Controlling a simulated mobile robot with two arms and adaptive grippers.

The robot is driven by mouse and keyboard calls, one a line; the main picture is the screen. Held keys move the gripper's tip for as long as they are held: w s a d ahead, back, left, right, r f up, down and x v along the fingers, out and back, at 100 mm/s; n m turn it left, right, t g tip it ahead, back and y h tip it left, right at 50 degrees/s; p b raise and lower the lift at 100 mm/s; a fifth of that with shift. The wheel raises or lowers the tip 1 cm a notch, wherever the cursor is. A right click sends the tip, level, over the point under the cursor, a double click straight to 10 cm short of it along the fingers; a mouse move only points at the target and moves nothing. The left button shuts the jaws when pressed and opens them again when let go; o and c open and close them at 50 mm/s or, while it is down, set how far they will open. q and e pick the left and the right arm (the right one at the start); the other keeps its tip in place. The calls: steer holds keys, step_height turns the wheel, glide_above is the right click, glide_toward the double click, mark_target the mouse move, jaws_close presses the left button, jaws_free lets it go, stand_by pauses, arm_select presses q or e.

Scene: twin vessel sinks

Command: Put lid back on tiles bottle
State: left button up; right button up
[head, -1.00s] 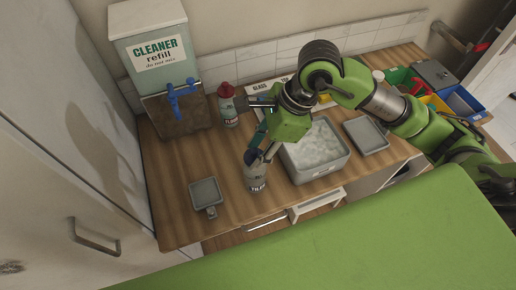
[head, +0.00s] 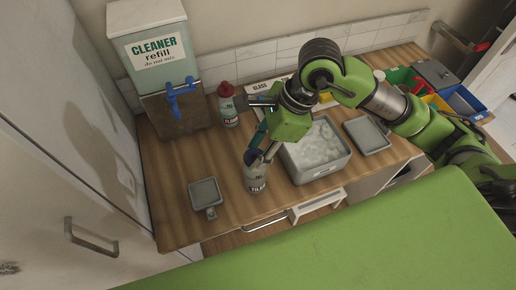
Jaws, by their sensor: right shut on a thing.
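The tiles bottle (head: 256,182), grey-white with a "TILES" label, stands upright near the counter's front edge, left of the basin. My right gripper (head: 259,154) reaches down from above to the bottle's top and is shut on a small dark blue piece, which looks like the lid (head: 251,157). The fingers partly hide the bottle's neck, so I cannot tell whether the lid sits on it or just above. My left gripper is not in view.
A red-capped bottle (head: 228,105) stands behind, beside the cleaner refill dispenser (head: 150,50) with its blue tap. A grey basin of foam (head: 335,169) is right of the bottle. A small grey tray (head: 205,193) lies left; a grey tray (head: 367,135) lies right.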

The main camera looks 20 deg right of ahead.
steer(key=shift+b, duration=0.4)
stand_by(0.6)
steer(key=o, duration=0.8)
steer(key=o, duration=0.5)
steer(key=shift+c, duration=0.2)
steer(key=shift+r+p, duration=1.85)
steer(key=shift+r, duration=1.6)
